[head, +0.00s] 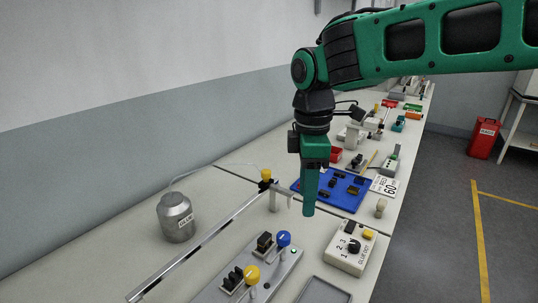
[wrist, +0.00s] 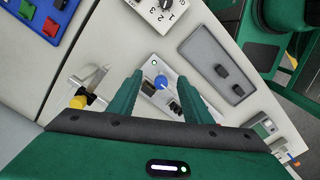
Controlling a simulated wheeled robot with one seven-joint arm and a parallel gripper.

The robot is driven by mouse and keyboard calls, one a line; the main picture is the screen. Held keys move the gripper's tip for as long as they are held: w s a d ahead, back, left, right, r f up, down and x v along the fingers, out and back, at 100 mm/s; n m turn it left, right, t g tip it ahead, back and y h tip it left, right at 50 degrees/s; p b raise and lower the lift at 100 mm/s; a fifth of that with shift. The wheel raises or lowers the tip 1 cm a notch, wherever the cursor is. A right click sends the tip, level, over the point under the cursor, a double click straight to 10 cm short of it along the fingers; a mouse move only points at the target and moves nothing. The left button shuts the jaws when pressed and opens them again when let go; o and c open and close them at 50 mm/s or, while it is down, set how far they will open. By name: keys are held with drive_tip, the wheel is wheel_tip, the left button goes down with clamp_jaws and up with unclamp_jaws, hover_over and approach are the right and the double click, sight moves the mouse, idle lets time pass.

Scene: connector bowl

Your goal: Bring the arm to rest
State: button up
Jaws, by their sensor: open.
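My gripper (head: 309,212) hangs pointing down from my green arm, above the workbench (head: 215,256). In the wrist view my gripper (wrist: 162,78) has its two green fingers apart with nothing held between them. Below and between the fingers is a grey panel (wrist: 172,92) with a blue knob (wrist: 161,82) and black connectors. In the head view the same panel (head: 238,291) shows the blue knob (head: 284,239), a yellow knob (head: 252,273) and black connectors. The gripper is above and apart from these.
A selector box (head: 348,247) stands right of my gripper, and a grey tray (head: 322,291) lies in front. A blue mat (head: 341,204) with dark parts lies behind. A metal canister (head: 176,217) and a long rail (head: 197,249) are at left. A red bin (head: 484,139) stands on the floor.

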drive_tip(key=s+d+f+m, duration=0.2)
drive_tip(key=s+d+m, duration=0.3)
drive_tip(key=d, duration=0.5)
drive_tip(key=s+d+f+m, duration=0.2)
drive_tip(key=d+m, duration=0.6)
drive_tip(key=d, duration=0.3)
drive_tip(key=s+d+f+m, duration=0.2)
drive_tip(key=s+d+m, duration=0.2)
drive_tip(key=s+m, duration=0.1)
drive_tip(key=s+d+f+m, duration=0.3)
drive_tip(key=s+d+m, duration=0.2)
drive_tip(key=s, duration=0.3)
drive_tip(key=shift+s+f+m, duration=0.2)
drive_tip(key=shift+f+m, duration=0.05)
drive_tip(key=shift+m, duration=0.05)
drive_tip(key=shift+w+f, duration=0.25)
drive_tip(key=shift+w, duration=0.4)
